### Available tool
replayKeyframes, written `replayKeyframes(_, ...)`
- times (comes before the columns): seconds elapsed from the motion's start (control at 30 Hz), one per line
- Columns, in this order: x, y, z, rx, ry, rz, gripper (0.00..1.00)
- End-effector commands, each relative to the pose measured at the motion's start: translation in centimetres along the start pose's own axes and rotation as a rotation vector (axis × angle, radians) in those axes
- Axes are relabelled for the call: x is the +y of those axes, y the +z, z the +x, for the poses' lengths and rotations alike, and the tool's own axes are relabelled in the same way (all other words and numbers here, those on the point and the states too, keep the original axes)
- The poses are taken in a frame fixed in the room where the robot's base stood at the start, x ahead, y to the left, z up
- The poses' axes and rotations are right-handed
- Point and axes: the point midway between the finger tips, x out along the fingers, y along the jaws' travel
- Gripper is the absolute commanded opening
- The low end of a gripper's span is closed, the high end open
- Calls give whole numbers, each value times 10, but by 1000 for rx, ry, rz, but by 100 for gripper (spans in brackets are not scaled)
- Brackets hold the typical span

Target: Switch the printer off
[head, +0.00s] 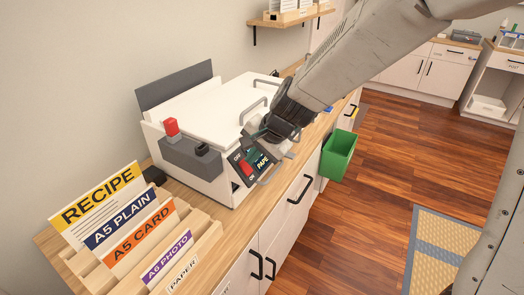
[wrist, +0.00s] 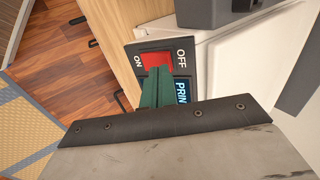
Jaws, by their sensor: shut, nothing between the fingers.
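The printer (head: 205,105) is a white box with a grey raised lid on the wooden counter. Its dark control panel faces front, with a red rocker switch (head: 246,168) and a lit blue display (head: 262,161). In the wrist view the switch (wrist: 156,60) lies between the labels ON, at left, and OFF, at right. My gripper (wrist: 160,72) is shut and empty, its green fingertips over the lower part of the switch. I cannot tell whether they touch it. The fingers hide part of the switch and of the display (wrist: 182,92). Which way the switch is tipped is unclear.
A red knob (head: 171,127) and a black part sit on the printer's grey left block. A wooden rack of paper cards (head: 110,225) stands at near left. A green bin (head: 338,154) hangs on the counter front. The wood floor at right is mostly clear, with a mat (head: 440,250).

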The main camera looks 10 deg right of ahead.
Motion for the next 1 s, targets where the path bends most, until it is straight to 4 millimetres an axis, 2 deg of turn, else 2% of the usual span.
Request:
replayKeyframes(0.43,-3,0,5,0,0,0,0)
replayKeyframes(0.6,-11,0,13,-1,0,0,0)
replayKeyframes(1.0,-4,0,12,-1,1,-1,0)
